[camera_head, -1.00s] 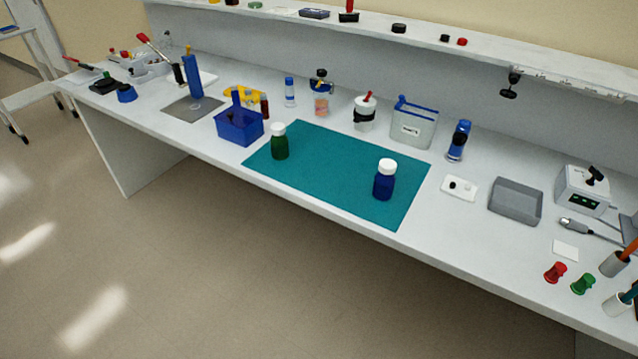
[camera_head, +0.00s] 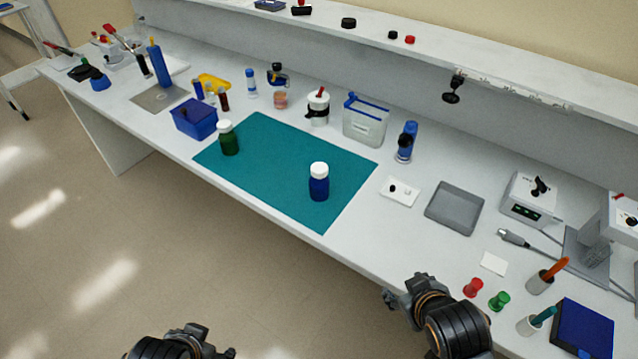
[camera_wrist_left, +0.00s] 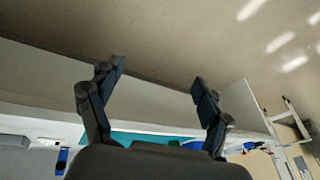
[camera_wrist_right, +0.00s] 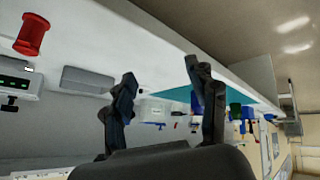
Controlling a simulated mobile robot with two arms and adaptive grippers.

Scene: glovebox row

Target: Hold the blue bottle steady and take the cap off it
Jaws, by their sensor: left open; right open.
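The blue bottle (camera_head: 319,187) stands upright near the front right part of the teal mat (camera_head: 262,185), with its white cap (camera_head: 319,169) on top. A green bottle (camera_head: 229,143) with a white cap stands on the left part of the mat. My right gripper (camera_head: 398,290) is open and empty at the bench's front edge, right of and nearer than the blue bottle. Its spread fingers show in the right wrist view (camera_wrist_right: 160,84). My left gripper (camera_head: 208,338) is low in front of the bench, away from both bottles. The left wrist view (camera_wrist_left: 157,72) shows its fingers apart and empty.
A grey tray (camera_head: 455,207), a white plate with small knobs (camera_head: 400,191), and red (camera_head: 473,287) and green (camera_head: 499,301) pieces lie right of the mat. A blue bin (camera_head: 194,120) stands left of it. The mat between the bottles is clear.

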